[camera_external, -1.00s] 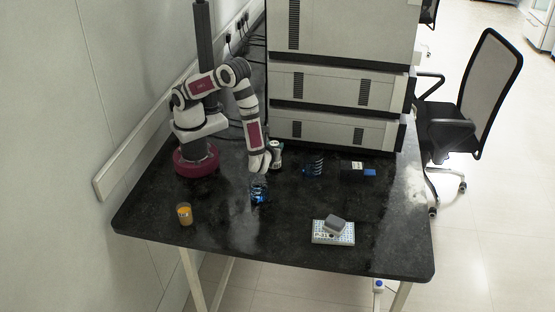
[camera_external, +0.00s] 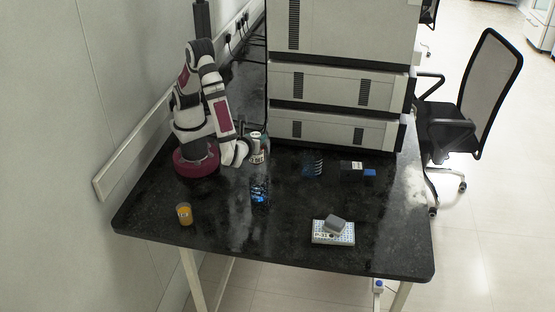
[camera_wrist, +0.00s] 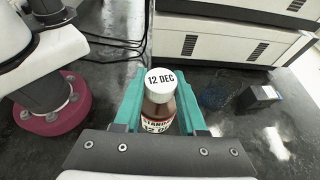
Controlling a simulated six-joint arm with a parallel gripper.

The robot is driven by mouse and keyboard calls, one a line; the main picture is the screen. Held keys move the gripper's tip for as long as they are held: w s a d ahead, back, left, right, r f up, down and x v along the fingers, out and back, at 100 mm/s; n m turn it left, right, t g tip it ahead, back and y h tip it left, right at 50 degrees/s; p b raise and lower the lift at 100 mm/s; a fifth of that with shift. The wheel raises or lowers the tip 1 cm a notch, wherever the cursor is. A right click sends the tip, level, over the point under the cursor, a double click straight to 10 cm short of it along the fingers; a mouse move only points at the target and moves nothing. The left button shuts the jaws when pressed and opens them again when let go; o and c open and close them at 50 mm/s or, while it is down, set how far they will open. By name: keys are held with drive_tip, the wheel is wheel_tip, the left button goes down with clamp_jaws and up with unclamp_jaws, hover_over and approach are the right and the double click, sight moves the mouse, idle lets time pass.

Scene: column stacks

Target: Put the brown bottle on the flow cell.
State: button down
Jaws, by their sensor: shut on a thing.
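The brown bottle (camera_wrist: 158,112) has a white cap reading "12 DEC" and a white label. It is between the two teal fingers of my gripper (camera_wrist: 162,98) in the wrist view, and the gripper is shut on it. In the external view the bottle (camera_external: 258,150) is at the end of my gripper (camera_external: 246,150), near the left front of the instrument stack. I cannot tell for sure which thing is the flow cell; a dark block with a blue end (camera_external: 353,167) lies in front of the stack and also shows in the wrist view (camera_wrist: 258,96).
The white instrument stack (camera_external: 335,90) stands at the back. A dark rack-like thing (camera_external: 313,166) is left of the block. A blue-lit item (camera_external: 260,195), an orange jar (camera_external: 184,214) and a white tray (camera_external: 333,238) bearing a grey block (camera_external: 336,223) stand nearer the front.

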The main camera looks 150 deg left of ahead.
drive_tip(key=w+a+r+m+t+y, duration=0.25)
drive_tip(key=w+a+m+t, duration=0.35)
drive_tip(key=w+a, duration=0.4)
drive_tip(key=w+a+r+m+t+y, duration=0.1)
drive_tip(key=w+a+r+m+t, duration=0.35)
drive_tip(key=w+a, duration=0.6)
drive_tip(key=shift+m+t+h, duration=0.25)
drive_tip(key=shift+m+t, duration=0.2)
drive_tip(key=shift+t, duration=0.5)
drive_tip(key=s+a+f, duration=0.1)
drive_tip(key=a+f, duration=0.2)
drive_tip(key=f, duration=0.1)
drive_tip(key=s+a+f, duration=0.1)
drive_tip(key=a+f, duration=0.2)
drive_tip(key=a, duration=0.1)
drive_tip(key=s+a+f, duration=0.2)
drive_tip(key=a+f, duration=0.2)
drive_tip(key=shift+f, duration=0.55)
drive_tip(key=shift+f, duration=0.1)
drive_tip(key=shift+c, duration=2.4)
unclamp_jaws()
drive_tip(key=shift+d, duration=0.1)
